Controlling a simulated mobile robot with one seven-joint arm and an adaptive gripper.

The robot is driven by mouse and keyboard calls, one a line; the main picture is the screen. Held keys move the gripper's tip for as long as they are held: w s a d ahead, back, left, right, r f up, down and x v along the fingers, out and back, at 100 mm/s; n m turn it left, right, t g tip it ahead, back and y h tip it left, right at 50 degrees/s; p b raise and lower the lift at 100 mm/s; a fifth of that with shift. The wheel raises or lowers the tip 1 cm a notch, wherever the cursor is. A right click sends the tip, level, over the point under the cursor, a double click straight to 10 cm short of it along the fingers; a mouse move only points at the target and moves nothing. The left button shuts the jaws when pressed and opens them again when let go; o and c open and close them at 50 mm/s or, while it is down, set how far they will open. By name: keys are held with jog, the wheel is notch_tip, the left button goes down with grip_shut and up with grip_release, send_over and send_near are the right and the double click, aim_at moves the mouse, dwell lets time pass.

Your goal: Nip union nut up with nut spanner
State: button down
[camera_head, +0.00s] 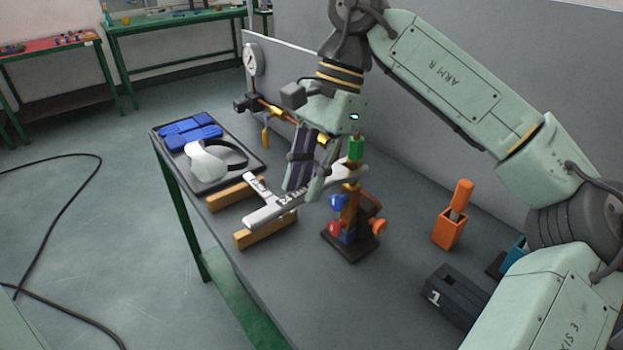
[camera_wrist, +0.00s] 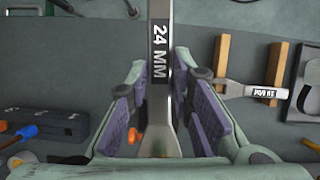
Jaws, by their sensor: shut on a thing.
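A steel spanner marked 24 (camera_head: 283,202) is held between the purple-padded fingers of my gripper (camera_head: 303,185), which is shut on it. In the wrist view the spanner's shank, reading 24 MM (camera_wrist: 159,50), runs between the fingers of my gripper (camera_wrist: 160,85). In the head view its right end reaches the upright brass fitting (camera_head: 349,208), just below a green part (camera_head: 356,148). The union nut is not clearly visible there, and I cannot tell whether the jaw is around it. The fitting stands on a dark base with red and blue knobs.
A second spanner (camera_wrist: 250,91) lies across wooden blocks (camera_head: 235,194). A dark tray (camera_head: 205,185) holds blue gloves and a clear visor. An orange holder (camera_head: 449,230) and a dark block marked 1 (camera_head: 452,292) stand right of the fitting. A gauge (camera_head: 254,60) stands behind.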

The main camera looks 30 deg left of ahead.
jog(key=a+m, duration=0.1)
jog(key=w+a+m+y, duration=0.1)
jog(key=m, duration=0.1)
jog(key=shift+a, duration=0.3)
dwell(0.6)
jog(key=shift+s+a, duration=0.1)
jog(key=shift+s, duration=0.05)
jog(key=shift+n, duration=0.4)
jog(key=shift+s+a, duration=0.45)
jog(key=shift+s, duration=0.3)
jog(key=shift+s+a, duration=0.4)
jog(key=shift+s, duration=0.3)
jog(key=shift+s+a, duration=0.45)
jog(key=shift+s, duration=0.3)
jog(key=shift+b, duration=0.3)
